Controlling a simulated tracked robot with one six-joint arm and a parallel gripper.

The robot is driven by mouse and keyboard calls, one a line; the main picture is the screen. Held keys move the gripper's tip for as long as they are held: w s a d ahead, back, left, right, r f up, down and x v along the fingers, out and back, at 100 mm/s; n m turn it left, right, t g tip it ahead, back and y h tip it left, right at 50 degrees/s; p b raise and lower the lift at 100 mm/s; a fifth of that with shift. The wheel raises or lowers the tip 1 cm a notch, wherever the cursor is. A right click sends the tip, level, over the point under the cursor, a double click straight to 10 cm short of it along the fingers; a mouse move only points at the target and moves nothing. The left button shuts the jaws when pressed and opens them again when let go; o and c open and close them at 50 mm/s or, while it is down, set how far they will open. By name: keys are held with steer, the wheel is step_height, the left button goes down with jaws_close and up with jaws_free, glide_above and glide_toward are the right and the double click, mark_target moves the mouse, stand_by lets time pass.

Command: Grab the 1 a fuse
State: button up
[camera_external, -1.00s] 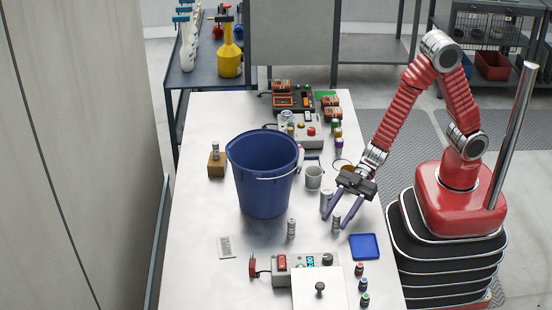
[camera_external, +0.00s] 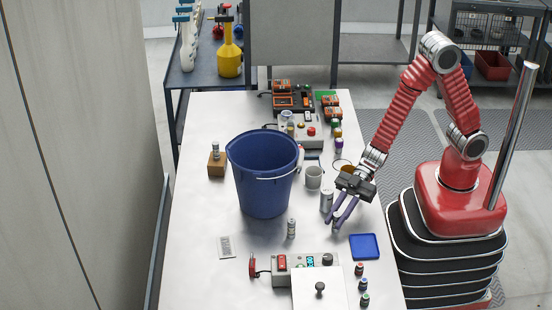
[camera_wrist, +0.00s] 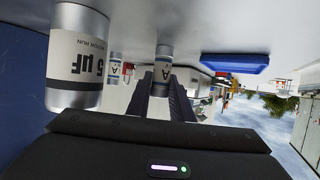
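A silver cylindrical fuse (camera_wrist: 163,58) with a pale label marked "A" stands between my fingers in the wrist view; its number is hidden. My gripper (camera_wrist: 163,84) has its two dark fingers drawn in on both sides of it, seemingly touching. In the external view my gripper (camera_external: 338,218) points down at the same small cylinder on the table, mostly covered by the fingers. A second fuse marked "A" (camera_wrist: 115,66) stands apart, left of the fingers in the wrist view. It also shows in the external view (camera_external: 291,228), in front of the bucket.
A larger "5 µF" cylinder (camera_wrist: 78,60) stands close beside my gripper. A blue bucket (camera_external: 262,180) and grey mug (camera_external: 313,177) are behind and left. A blue tray (camera_external: 364,246) lies front right, near the control box (camera_external: 300,266).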

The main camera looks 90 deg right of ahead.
mark_target(337, 215)
jaws_close()
steer(key=shift+r, duration=0.1)
steer(key=shift+r, duration=4.95)
